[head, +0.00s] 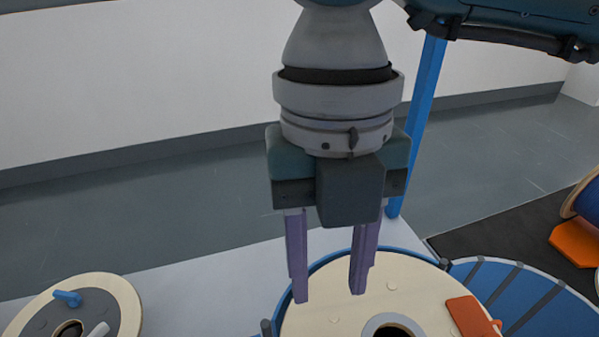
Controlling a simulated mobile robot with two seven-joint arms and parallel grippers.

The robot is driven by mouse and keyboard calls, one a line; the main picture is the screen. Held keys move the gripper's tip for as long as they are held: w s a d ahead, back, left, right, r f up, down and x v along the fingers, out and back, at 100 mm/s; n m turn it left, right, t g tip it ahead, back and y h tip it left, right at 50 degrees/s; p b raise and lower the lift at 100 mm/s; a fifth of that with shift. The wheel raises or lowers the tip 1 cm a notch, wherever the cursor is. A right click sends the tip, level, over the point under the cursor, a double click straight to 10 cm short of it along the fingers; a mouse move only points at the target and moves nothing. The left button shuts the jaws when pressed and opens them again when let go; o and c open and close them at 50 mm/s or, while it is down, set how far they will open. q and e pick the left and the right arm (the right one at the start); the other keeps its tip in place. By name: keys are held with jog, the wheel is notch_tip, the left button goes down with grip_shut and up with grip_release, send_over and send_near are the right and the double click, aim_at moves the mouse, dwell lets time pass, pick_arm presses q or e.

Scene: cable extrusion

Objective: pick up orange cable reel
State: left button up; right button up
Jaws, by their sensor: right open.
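My right gripper (329,296) points straight down with its two purple fingers apart and nothing between them. Its fingertips show over the far-left part of a large cream reel flange (335,312) with a grey ring and dark hole at its centre. An orange block (470,315) lies on the right side of this flange. The reel's lower part is cut off by the frame, and I cannot see the colour of any cable on it. I cannot tell whether the fingers touch the flange. My left gripper is out of view.
A smaller cream-rimmed reel (133,300) with a grey face and blue handle is at bottom left. A blue disc with dark ribs (535,300) adjoins the cream reel. A blue-wound reel (591,203) and orange wedge (575,243) are at right. A blue post (426,90) stands behind my gripper.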

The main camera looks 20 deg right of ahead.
jog(key=f, duration=0.1)
jog(key=s+f, duration=0.1)
jog(key=shift+d+f, duration=0.2)
jog(key=shift+f, duration=0.15)
jog(key=f, duration=0.1)
jog(key=s+f, duration=0.1)
jog(key=f, duration=0.3)
jog(key=shift+s+a, duration=0.2)
jog(key=shift+s, duration=0.05)
jog(key=shift+f, duration=0.5)
grip_shut()
jog(key=shift+r, duration=0.1)
